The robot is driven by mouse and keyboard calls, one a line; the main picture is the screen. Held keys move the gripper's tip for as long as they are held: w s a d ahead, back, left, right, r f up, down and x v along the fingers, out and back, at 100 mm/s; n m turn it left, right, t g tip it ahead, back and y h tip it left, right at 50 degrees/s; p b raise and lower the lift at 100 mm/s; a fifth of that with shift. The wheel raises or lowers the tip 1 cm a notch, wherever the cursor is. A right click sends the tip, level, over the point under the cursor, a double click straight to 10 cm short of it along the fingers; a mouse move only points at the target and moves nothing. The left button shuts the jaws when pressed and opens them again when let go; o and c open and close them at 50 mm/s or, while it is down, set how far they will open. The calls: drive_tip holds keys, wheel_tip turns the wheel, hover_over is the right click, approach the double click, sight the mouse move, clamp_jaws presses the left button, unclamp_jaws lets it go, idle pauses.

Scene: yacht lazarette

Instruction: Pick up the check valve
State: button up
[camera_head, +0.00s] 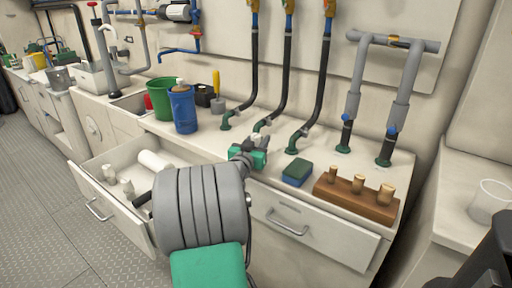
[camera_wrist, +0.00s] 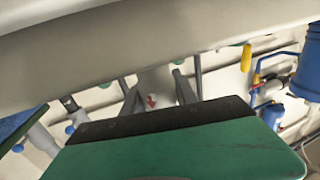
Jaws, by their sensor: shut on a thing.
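The check valve (camera_wrist: 152,82) is a pale grey body with a small red arrow on it. In the wrist view it sits between the two dark fingers of my gripper (camera_wrist: 158,100), which is shut on it. In the head view my gripper (camera_head: 256,145) is over the counter in front of the black hoses, and the valve shows only as a small pale piece at its tip. My own arm and the gripper's green housing hide much of the valve and what lies below it.
On the counter (camera_head: 222,137) stand a green bucket (camera_head: 161,97), a blue jug (camera_head: 184,109), a blue-green sponge (camera_head: 297,174) and a wooden block with brass-coloured plugs (camera_head: 355,199). Black hoses (camera_head: 285,75) rise behind. An open drawer (camera_head: 107,205) at left holds white fittings.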

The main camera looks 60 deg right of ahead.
clamp_jaws()
drive_tip(key=shift+r, duration=0.55)
wheel_tip(320, 180, up, 3)
drive_tip(key=shift+a+r+p, duration=0.1)
drive_tip(key=shift+a+p, duration=0.05)
drive_tip(key=shift+p, duration=0.5)
drive_tip(key=a+r, duration=0.1)
drive_tip(key=r, duration=0.1)
drive_tip(key=s+a+r+p, duration=0.1)
drive_tip(key=a+r, duration=0.1)
drive_tip(key=shift+s+a+r, duration=0.2)
drive_tip(key=s+a+r+p, duration=0.1)
drive_tip(key=s+a+r, duration=0.2)
drive_tip(key=a, duration=0.6)
drive_tip(key=shift+s+a+r+p, duration=0.15)
drive_tip(key=shift+s+r+p, duration=0.2)
drive_tip(key=shift+r, duration=0.3)
drive_tip(key=shift+w, duration=0.1)
